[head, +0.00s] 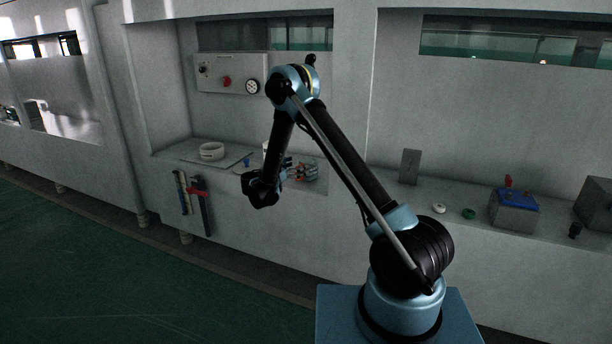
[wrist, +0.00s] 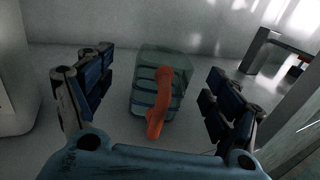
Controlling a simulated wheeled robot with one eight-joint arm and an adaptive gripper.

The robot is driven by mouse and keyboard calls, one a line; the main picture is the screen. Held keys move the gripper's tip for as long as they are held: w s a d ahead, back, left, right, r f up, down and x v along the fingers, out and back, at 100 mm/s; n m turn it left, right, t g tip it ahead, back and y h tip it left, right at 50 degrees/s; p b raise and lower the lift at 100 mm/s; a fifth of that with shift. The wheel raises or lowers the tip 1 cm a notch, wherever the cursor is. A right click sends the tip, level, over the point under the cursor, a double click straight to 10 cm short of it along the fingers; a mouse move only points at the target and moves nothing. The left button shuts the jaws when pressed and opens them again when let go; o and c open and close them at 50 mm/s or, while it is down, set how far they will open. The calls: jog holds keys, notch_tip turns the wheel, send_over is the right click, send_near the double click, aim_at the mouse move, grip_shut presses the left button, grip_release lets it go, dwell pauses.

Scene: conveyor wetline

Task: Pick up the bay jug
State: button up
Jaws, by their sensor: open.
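The jug (wrist: 145,78), a grey-green translucent body with dark bands and an orange handle (wrist: 172,100), is in the middle of the wrist view. It sits on a grey surface close to a pale wall. My gripper (wrist: 158,88) is open, with one blue-padded finger on each side of the jug and clear gaps between. The fingers look apart from it and nothing is held. In the head view my gripper (head: 300,172) is at the counter in the left bay, and the jug is mostly hidden there by the fingers.
A white object (wrist: 15,75) stands left of the jug, and a dark frame (wrist: 262,50) stands to the right. In the head view a white ring-shaped item (head: 212,151) lies on the counter. A control panel (head: 230,75) is on the wall above. Tools (head: 195,192) hang on the front.

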aim_at(302, 164)
jog(key=shift+s+d+x, duration=0.1)
jog(key=shift+x, duration=1.25)
jog(key=shift+s+d+x, duration=0.1)
jog(key=shift+d+x, duration=0.05)
jog(key=shift+x, duration=1.2)
jog(key=shift+r, duration=0.15)
jog(key=c, duration=1.3)
